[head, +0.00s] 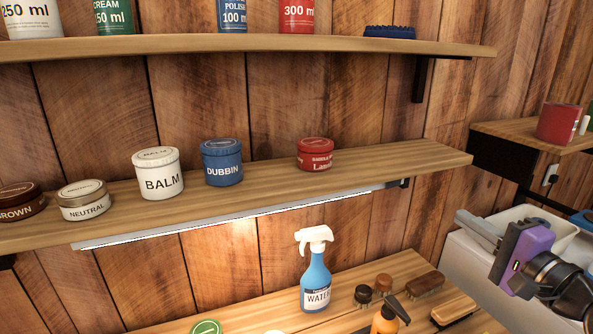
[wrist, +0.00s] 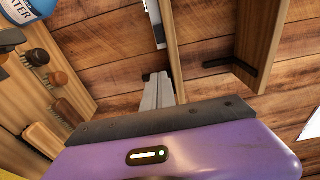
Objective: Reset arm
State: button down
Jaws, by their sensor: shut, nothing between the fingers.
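My gripper (head: 478,229) shows at the right of the head view, with its purple body and grey fingers pointing left. The fingers are shut with nothing between them. In the wrist view the fingers (wrist: 158,90) stand above the purple body, against the wooden wall. In the head view the gripper is to the right of the shelves and apart from the jars and bottles on them.
The middle shelf (head: 400,160) holds a BALM jar (head: 160,174), a DUBBIN jar (head: 222,162) and a red tin (head: 315,155). A WATER spray bottle (head: 315,280) and brushes (head: 425,284) stand on the lower surface. A white bin (head: 545,225) is behind my gripper.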

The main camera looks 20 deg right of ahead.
jog(key=s+d+r+n+t+h, duration=0.1)
jog(key=d+r+h, duration=0.2)
jog(key=d+h, duration=0.1)
jog(key=s+a+f+n+h, duration=0.3)
jog(key=s+a+f+n, duration=0.5)
jog(key=f, duration=0.3)
jog(key=s+a+f+n+g+y, duration=0.2)
jog(key=s+a+f+n+y, duration=0.2)
jog(key=s+a+f, duration=0.3)
jog(key=s+a+f+n+g+y, duration=0.2)
jog(key=s+a+f+n+y, duration=0.2)
jog(key=s+a, duration=1.1)
notch_tip(320, 180, down, 3)
jog(key=shift+s+a+r+n, duration=0.1)
jog(key=shift+s+a+n, duration=0.1)
jog(key=shift+n, duration=0.6)
